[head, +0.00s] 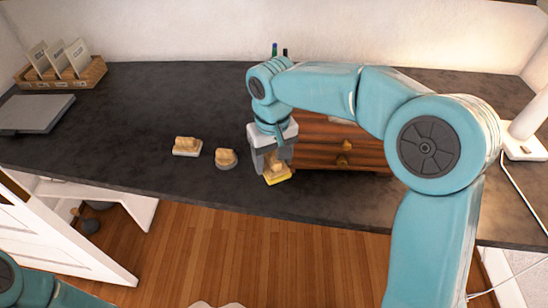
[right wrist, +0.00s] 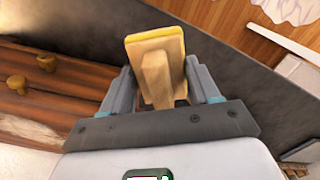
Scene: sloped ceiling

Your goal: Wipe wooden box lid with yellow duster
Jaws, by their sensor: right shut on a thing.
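The yellow duster (head: 279,178) has a wooden block, a wooden handle and a yellow pad. My right gripper (head: 271,165) is shut on its handle at the front of the dark counter, just left of the wooden box. The right wrist view shows the duster (right wrist: 155,50) between the two fingers (right wrist: 160,88). I cannot tell whether the pad touches the counter. The reddish-brown wooden box (head: 328,152) has knobs on its front, which also shows in the right wrist view (right wrist: 60,90). My right arm hides most of its top. My left gripper is out of view.
Two other wooden-handled dusters, one rectangular with a pale pad (head: 187,147) and one rounded and grey (head: 226,159), stand to the left. A wooden rack with cards (head: 62,72) and a grey flat slab (head: 36,113) lie far left. A white lamp (head: 525,145) stands right. The left-middle counter is clear.

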